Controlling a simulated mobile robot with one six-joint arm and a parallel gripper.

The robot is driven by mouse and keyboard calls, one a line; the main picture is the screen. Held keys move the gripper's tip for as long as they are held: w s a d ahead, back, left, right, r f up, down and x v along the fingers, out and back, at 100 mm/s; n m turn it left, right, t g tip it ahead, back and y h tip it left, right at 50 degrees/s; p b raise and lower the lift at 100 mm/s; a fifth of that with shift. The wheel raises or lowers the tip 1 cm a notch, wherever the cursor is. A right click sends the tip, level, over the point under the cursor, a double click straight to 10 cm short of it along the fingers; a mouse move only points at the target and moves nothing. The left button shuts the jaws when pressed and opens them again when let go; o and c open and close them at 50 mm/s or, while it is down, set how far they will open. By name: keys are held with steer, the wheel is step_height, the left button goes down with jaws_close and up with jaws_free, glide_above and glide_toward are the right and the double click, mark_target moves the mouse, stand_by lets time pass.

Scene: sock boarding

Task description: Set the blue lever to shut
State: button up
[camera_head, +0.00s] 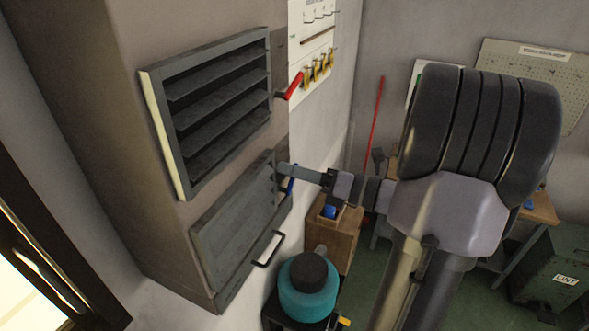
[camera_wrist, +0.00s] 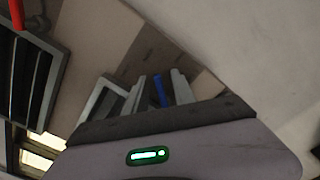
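The blue lever (camera_head: 291,185) sits on the side of the wall cabinet, beside the lower grey panel (camera_head: 238,226). My gripper (camera_head: 281,169) reaches in from the right, its fingertips at the lever, partly covering it. In the wrist view the blue lever (camera_wrist: 159,90) shows between the two fingers of my gripper (camera_wrist: 160,88). The fingers stand apart, with a gap seeming to show on each side of the lever. The lower panel's slats look closed. Whether a finger touches the lever is not clear.
A red lever (camera_head: 290,86) sticks out beside the upper louvre (camera_head: 215,108), whose slats are open. Below stand a teal container (camera_head: 307,291) and a wooden box (camera_head: 335,240). A tool board (camera_head: 311,45) hangs on the wall behind.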

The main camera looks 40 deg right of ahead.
steer(key=shift+c, duration=0.4)
jaws_close()
steer(key=n+b, duration=0.2)
steer(key=b, duration=0.1)
steer(key=shift+s+a+f, duration=0.15)
steer(key=shift+a, duration=0.2)
steer(key=shift+s+a+n+b, duration=0.15)
steer(key=shift+a+n+b, duration=0.15)
steer(key=shift+n+b, duration=0.6)
steer(key=shift+a+r+n+b, duration=0.2)
steer(key=shift+r+n+b, duration=0.1)
steer(key=shift+n, duration=0.3)
steer(key=shift+s+r+n, duration=0.1)
steer(key=shift+r+n, duration=0.2)
steer(key=shift+o, duration=0.4)
jaws_free()
